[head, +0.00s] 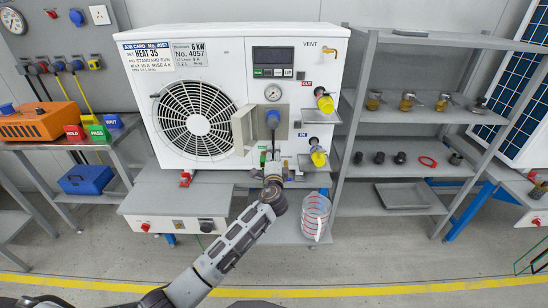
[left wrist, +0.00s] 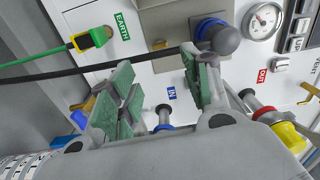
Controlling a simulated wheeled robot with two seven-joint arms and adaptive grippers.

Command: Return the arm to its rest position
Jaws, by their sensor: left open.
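My left gripper (head: 273,168) is in front of the lower middle of the white pump unit (head: 290,170), at the end of my arm reaching up from below. In the left wrist view my left gripper (left wrist: 157,72) is open, with green pads apart and nothing held between them. A blue-collared grey plug (left wrist: 220,36) sits in the unit's socket box just beyond the right finger; a dark cable passes behind the fingers. It shows as a blue plug (head: 273,118) in the head view. I cannot tell whether the finger touches it. My right gripper is not in view.
A green-and-yellow earth plug (left wrist: 92,39) and a yellow-capped red fitting (left wrist: 285,130) are close by. A clear jug (head: 315,215) stands right of my arm. A grey shelf (head: 405,182) with fittings stands at the right. The floor in front is clear.

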